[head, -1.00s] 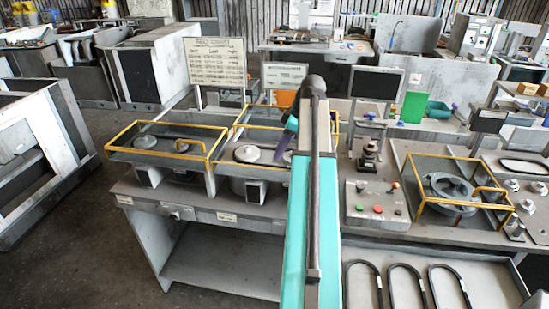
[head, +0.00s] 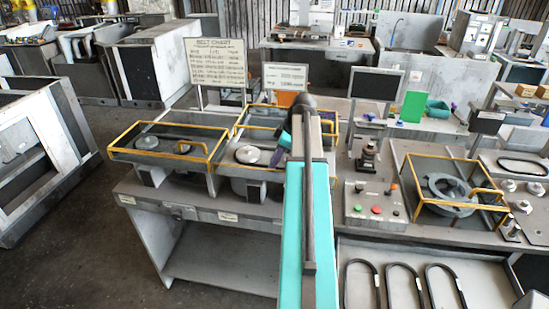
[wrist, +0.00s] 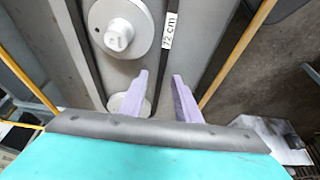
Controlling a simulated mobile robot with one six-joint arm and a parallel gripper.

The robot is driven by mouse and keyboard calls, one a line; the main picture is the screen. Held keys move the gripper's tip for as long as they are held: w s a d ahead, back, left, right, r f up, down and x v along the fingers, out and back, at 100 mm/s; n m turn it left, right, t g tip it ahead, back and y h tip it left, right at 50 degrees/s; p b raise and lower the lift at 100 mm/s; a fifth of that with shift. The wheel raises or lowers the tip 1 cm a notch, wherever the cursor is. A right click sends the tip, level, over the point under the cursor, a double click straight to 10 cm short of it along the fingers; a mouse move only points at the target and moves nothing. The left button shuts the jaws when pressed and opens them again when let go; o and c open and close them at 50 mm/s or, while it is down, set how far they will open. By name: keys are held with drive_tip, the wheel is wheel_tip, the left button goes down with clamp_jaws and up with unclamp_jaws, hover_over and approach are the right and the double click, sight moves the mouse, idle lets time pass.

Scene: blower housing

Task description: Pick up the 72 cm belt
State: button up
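The belt marked 72 cm (wrist: 172,31) shows in the wrist view as a dark strand with a white tag. It runs beside a large grey pulley (wrist: 120,34) and a smaller grey disc (wrist: 128,104). My gripper (wrist: 160,78) has two purple fingers, open, with the strand passing between them in the picture; I cannot tell how far above it they are. In the head view my gripper (head: 279,155) is over the middle yellow-framed housing (head: 222,152), mostly hidden by my arm. The belt is hard to make out there.
Yellow guard bars (wrist: 237,55) lie right of the fingers. A second framed housing (head: 115,150) stands left, another (head: 420,212) right. Several dark belts (head: 405,290) lie in a tray at lower right. A belt chart (head: 217,62) and control box (head: 375,205) stand nearby.

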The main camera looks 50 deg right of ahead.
idle(0.4)
clamp_jaws()
drive_tip(key=shift+r, duration=0.15)
wheel_tip(320, 180, up, 10)
drive_tip(key=b, duration=0.3)
idle(0.6)
idle(0.6)
wheel_tip(320, 180, up, 5)
drive_tip(key=shift+f+p, duration=0.15)
drive_tip(key=shift+p, duration=1.05)
